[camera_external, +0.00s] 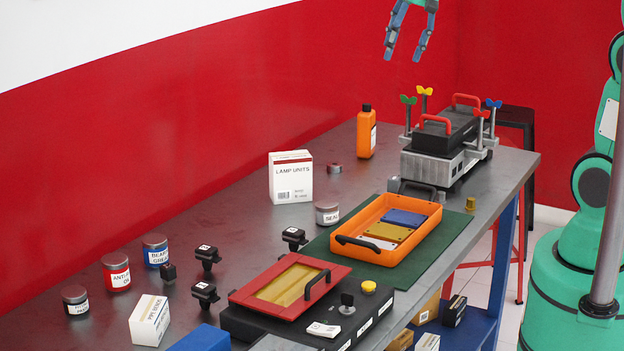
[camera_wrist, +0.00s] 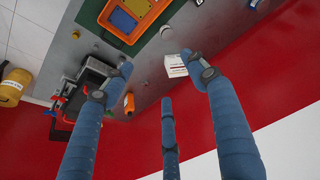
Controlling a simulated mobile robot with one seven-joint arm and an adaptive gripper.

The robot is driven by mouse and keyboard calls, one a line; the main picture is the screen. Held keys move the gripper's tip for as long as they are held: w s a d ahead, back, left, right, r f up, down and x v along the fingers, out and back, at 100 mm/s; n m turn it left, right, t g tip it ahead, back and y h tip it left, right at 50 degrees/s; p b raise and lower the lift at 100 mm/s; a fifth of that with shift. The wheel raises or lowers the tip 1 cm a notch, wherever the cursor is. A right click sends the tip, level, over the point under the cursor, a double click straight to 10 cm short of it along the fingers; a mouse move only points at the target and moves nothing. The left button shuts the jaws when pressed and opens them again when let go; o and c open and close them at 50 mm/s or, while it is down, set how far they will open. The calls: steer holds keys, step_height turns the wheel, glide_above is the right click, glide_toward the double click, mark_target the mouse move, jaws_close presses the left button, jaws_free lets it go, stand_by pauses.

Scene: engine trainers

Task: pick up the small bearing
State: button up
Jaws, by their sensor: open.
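A small, low, round dark piece with a reddish side (camera_external: 335,168), which looks like the small bearing, lies on the grey bench between the white lamp units box (camera_external: 291,178) and the orange bottle (camera_external: 366,132). I cannot make it out clearly in the wrist view. My gripper (camera_external: 405,52) is open and empty, high above the far part of the bench, well apart from everything. In the wrist view, its blue fingers (camera_wrist: 158,72) are spread, with the bench below. The box (camera_wrist: 175,65) and the bottle (camera_wrist: 129,103) show between and behind them.
An engine trainer (camera_external: 447,150) with upright coloured wing knobs stands right of the bottle. An orange tray (camera_external: 345,250) lies on a green mat (camera_external: 440,255). The red wall (camera_external: 200,115) runs behind the bench.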

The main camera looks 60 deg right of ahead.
steer(key=w+d+f+g+p, duration=0.1)
steer(key=w+d, duration=0.3)
steer(key=w, duration=0.3)
steer(key=w+d+f+p, duration=0.1)
steer(key=w+d+p, duration=0.1)
steer(key=w+d, duration=0.35)
steer(key=m+g+p, duration=0.1)
steer(key=g+p, duration=0.2)
steer(key=p, duration=0.4)
glide_above(335, 164)
step_height(335, 164, down, 29)
steer(key=shift+y, duration=0.3)
steer(key=shift+a, duration=0.1)
steer(key=shift+f+b, duration=0.3)
steer(key=shift+f, duration=3.95)
steer(key=shift+f+b, duration=0.3)
steer(key=shift+f, duration=2.3)
